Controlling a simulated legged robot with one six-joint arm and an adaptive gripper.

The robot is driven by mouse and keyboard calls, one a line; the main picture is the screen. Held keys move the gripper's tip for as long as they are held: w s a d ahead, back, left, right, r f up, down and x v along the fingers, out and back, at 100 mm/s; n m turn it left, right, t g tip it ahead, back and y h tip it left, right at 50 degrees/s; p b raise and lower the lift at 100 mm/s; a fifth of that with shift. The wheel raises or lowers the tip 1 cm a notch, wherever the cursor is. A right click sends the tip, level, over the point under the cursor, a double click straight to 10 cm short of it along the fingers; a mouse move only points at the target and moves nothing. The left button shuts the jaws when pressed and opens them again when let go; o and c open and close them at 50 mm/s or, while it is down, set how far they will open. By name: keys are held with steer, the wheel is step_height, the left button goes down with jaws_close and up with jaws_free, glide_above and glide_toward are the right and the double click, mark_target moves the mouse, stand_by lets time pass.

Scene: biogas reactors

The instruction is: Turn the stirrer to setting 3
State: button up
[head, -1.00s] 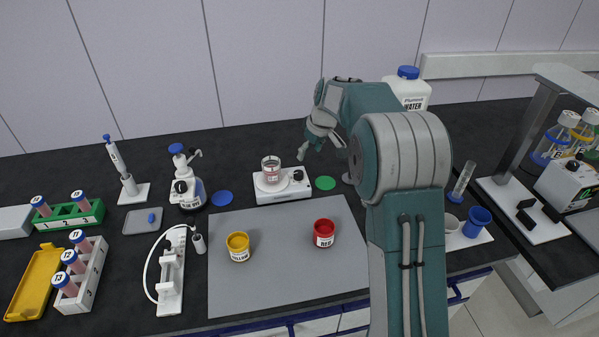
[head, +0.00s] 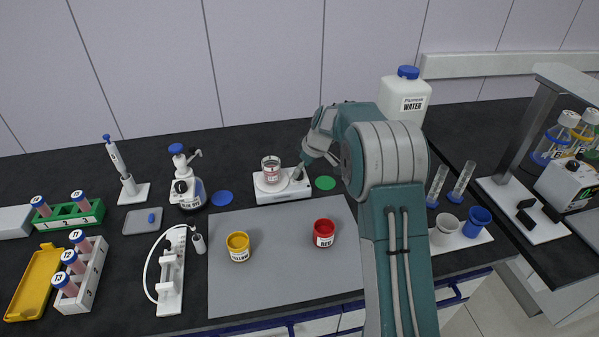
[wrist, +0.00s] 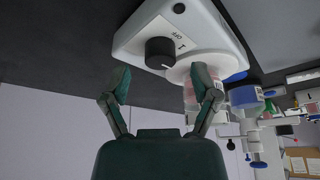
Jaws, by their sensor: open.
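The stirrer (head: 284,188) is a white box on the dark bench behind the grey mat, with a glass beaker (head: 271,170) on its plate. Its black knob (wrist: 160,52) shows in the wrist view, with "OFF" and "1" marked on the white housing above it. My gripper (head: 304,166) is at the right end of the stirrer in the head view and hides the knob there. In the wrist view my gripper (wrist: 163,84) has its two fingers apart, the knob lying just beyond and between the tips. The fingers do not appear to touch the knob.
A green disc (head: 325,183) lies right of the stirrer and a blue disc (head: 222,198) left. Yellow (head: 238,247) and red (head: 324,233) jars stand on the grey mat (head: 280,285). A water canister (head: 404,98) stands behind my arm.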

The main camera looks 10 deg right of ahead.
steer(key=shift+x, duration=1.1)
jaws_close()
steer(key=shift+m, duration=0.4)
steer(key=m+h, duration=0.1)
steer(key=m, duration=0.1)
steer(key=m+t+h, duration=0.1)
steer(key=m, duration=0.2)
steer(key=shift+s+a+m, duration=0.1)
steer(key=shift+a+m, duration=0.05)
steer(key=shift+m, duration=0.15)
steer(key=m+h, duration=0.2)
steer(key=m, duration=0.3)
steer(key=shift+a+m, duration=0.1)
steer(key=shift+m, duration=0.2)
steer(key=shift+f+m, duration=0.1)
steer(key=shift+m, duration=0.2)
jaws_free()
